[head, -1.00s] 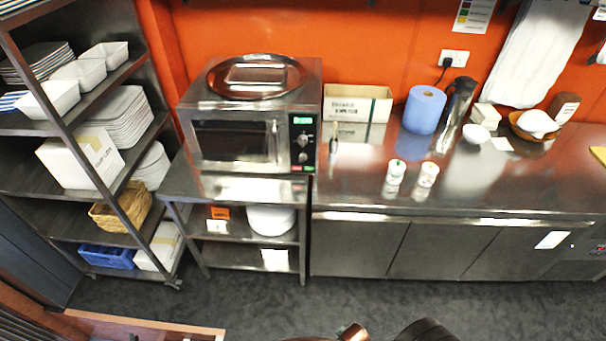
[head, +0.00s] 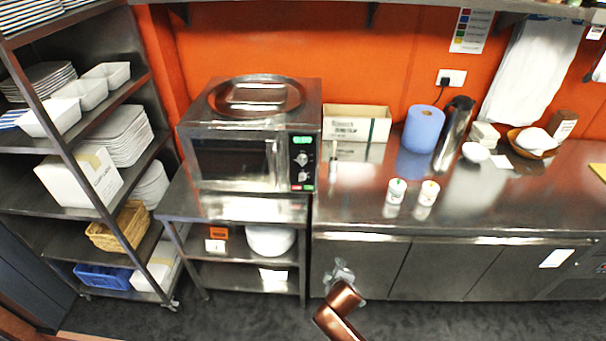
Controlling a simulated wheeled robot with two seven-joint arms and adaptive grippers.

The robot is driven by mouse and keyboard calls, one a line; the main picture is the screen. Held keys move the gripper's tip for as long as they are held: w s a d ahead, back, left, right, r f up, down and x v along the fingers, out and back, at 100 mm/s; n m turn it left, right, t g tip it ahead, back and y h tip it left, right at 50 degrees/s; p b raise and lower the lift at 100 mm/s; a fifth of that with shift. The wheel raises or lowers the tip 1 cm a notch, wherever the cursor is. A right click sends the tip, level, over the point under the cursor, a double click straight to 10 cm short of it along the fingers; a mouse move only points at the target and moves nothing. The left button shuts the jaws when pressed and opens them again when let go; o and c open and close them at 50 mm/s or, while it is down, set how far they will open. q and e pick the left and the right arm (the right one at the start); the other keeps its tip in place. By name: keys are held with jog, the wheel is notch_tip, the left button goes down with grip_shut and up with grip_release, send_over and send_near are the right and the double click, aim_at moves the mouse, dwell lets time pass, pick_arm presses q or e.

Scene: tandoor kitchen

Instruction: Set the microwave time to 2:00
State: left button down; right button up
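The microwave (head: 250,150) stands on a steel side table at the centre left. Its door is closed, with a handle at its right edge. The control panel (head: 303,165) is on the right of its front. It has a lit green display (head: 302,140), too small to read, two dark knobs and small red and green marks at the bottom. A grey gripper (head: 340,274) on a copper-coloured arm, which seems to be my right, is below and in front of the panel, clear of the microwave. Its fingers are too small to judge. My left gripper is not in view.
A round metal tray (head: 255,97) lies on the microwave. A cardboard box (head: 356,124), a blue roll (head: 423,128) and two white cups (head: 396,190) stand on the steel counter (head: 470,210) at right. A shelf rack (head: 75,165) stands at left. The floor in front is free.

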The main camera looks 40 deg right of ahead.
jog(key=w+d+r+n+t+h, duration=0.2)
jog(key=w+r+n, duration=0.1)
jog(key=w+r, duration=0.35)
jog(key=w+d+r+n+t+h, duration=0.1)
jog(key=w+d+r+n+t, duration=0.1)
jog(key=w+r, duration=0.45)
jog(key=n+t+h, duration=0.1)
jog(key=n+t, duration=0.3)
jog(key=n, duration=0.3)
send_near(303, 163)
jog(key=w, duration=0.2)
jog(key=x, duration=0.6)
jog(key=shift+s+d+b, duration=0.25)
jog(key=shift+d+b, duration=0.05)
jog(key=shift+d, duration=0.1)
jog(key=shift+x, duration=0.85)
jog(key=c, duration=1.2)
